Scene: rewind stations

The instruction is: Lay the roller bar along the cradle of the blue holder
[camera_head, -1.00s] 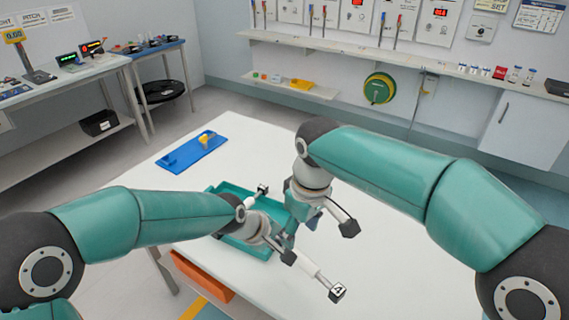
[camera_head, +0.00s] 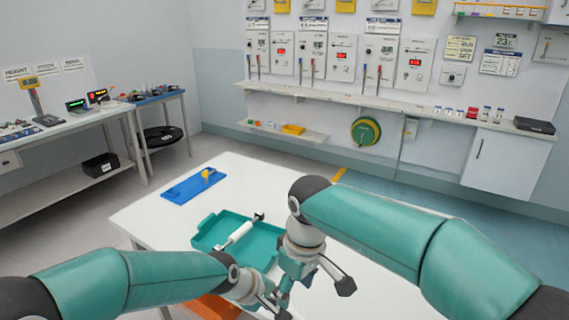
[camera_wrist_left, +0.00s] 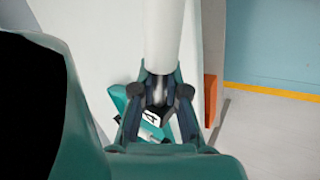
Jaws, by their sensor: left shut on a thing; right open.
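The blue holder (camera_head: 194,185) lies flat on the far left part of the white table, with a small yellow piece standing on it. My left gripper (camera_head: 268,301) is low in the head view, over the near side of the table. In the left wrist view its fingers (camera_wrist_left: 158,100) are shut on the metal end of the white roller bar (camera_wrist_left: 161,35). A block marked 4 shows between and below the fingers. My right gripper (camera_head: 327,280) is open and empty, just right of the left one, over the table.
An orange bin (camera_head: 217,306) is below the table's near edge. The table's right part is clear.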

